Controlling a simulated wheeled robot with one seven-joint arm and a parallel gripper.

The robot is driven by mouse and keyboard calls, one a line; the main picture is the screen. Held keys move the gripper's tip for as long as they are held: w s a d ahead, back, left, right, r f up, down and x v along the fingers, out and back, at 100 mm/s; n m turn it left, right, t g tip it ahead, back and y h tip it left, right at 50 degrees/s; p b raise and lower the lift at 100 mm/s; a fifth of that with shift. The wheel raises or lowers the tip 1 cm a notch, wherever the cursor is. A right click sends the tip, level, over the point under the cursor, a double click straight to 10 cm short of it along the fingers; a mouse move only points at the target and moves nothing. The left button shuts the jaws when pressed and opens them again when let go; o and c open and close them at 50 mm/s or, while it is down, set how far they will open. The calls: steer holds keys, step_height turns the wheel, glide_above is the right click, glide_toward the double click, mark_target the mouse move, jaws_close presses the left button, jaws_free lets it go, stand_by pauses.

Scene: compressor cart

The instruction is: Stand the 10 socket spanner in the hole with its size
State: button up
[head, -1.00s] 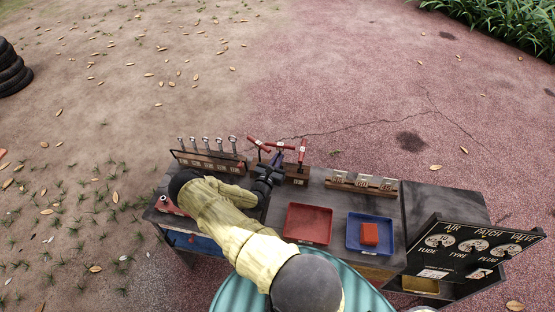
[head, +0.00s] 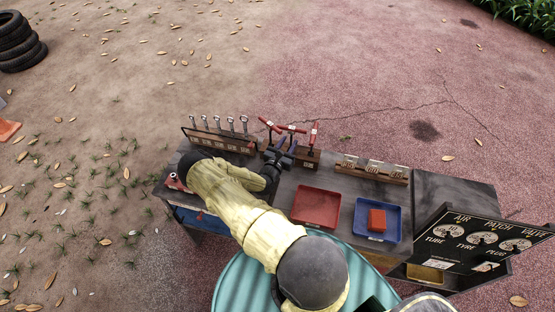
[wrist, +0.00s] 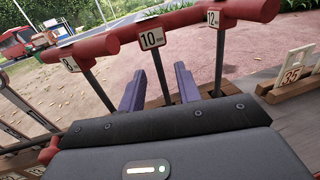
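Three red T-handled socket spanners rise from a dark wooden block (head: 307,158) at the back of the cart. In the wrist view their tags read 8 (wrist: 69,64), 10 (wrist: 152,38) and 12 (wrist: 213,19), from left to right. The 10 socket spanner (wrist: 130,42) is the middle one, its handle above my gripper. My gripper (wrist: 160,72) is open, with one purple finger on each side of its shaft. I see no clear contact. The foot of the shaft and its hole are partly hidden. In the head view my gripper (head: 280,156) is at the block's left.
A rack of ring spanners (head: 220,138) stands left of my gripper. A block with numbered plates (head: 372,173) stands right. A red tray (head: 316,207) and a blue tray (head: 360,228) holding a red box (head: 377,219) lie in front. A dark sign board (head: 475,240) is at the right.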

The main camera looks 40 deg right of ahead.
steer(key=b+v, duration=0.3)
steer(key=v, duration=1.3)
steer(key=shift+s+a, duration=0.2)
steer(key=shift+a, duration=0.1)
steer(key=s+a+r+m+g+y, duration=0.45)
steer(key=s+r+m+g, duration=0.6)
steer(key=m+g, duration=0.35)
steer(key=a+r+m+t+y, duration=0.4)
steer(key=a+r+m+y, duration=0.1)
steer(key=r, duration=0.3)
steer(key=a+r+m+t+y, duration=0.3)
steer(key=a+r+y, duration=0.3)
steer(key=r, duration=0.3)
steer(key=shift+a+m+t, duration=0.3)
steer(key=shift+m+t, duration=0.1)
steer(key=shift+m, duration=0.5)
steer(key=shift+w+f, duration=0.1)
